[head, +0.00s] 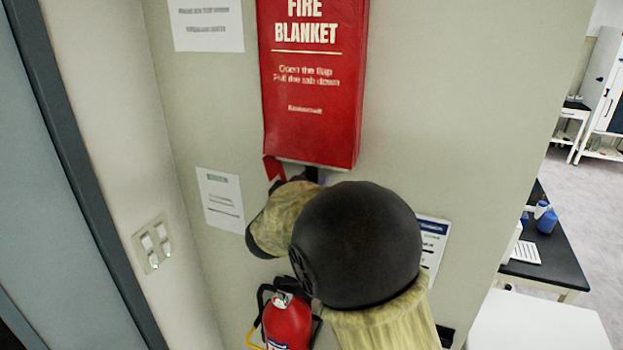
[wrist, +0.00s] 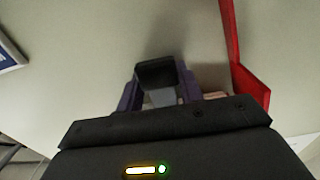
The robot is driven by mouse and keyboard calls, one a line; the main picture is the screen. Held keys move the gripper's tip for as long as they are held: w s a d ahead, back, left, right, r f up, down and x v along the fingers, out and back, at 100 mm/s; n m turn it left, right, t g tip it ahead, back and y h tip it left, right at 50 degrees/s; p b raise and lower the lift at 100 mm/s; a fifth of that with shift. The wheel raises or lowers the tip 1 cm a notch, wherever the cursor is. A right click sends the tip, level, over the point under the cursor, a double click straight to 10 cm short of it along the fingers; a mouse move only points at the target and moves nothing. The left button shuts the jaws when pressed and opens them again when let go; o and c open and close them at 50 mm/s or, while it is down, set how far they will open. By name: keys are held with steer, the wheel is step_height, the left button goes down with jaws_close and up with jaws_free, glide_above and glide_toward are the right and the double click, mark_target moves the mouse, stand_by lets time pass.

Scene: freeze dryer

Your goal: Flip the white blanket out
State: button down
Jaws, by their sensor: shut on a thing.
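The red fire blanket case (head: 312,85) hangs on the wall in the head view. A red ribbon (head: 273,168) sticks out at its lower left corner; a red strip (wrist: 240,65) shows at the right in the wrist view. I see no spread white blanket; only a thin pale edge shows under the case. My gripper (wrist: 157,92) is just below the case, its purple fingers on either side of a black tab (wrist: 155,73) with a grey part below it. It is shut on this tab. In the head view my arm hides most of the gripper.
A red fire extinguisher (head: 287,322) is on the wall below my arm. Wall switches (head: 152,243) and paper notices (head: 220,199) are to the left. A white surface (head: 540,322) is at the lower right, with a dark bench (head: 552,250) beyond it.

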step_height(320, 180, down, 8)
steer(key=b, duration=0.4)
steer(key=shift+r, duration=0.25)
steer(key=shift+s, duration=0.1)
steer(key=c, duration=0.9)
jaws_free()
steer(key=shift+r, duration=0.1)
steer(key=shift+b, duration=0.3)
steer(key=b+v, duration=0.5)
steer(key=v, duration=1.2)
steer(key=shift+s+a, duration=0.1)
steer(key=shift+s, duration=0.05)
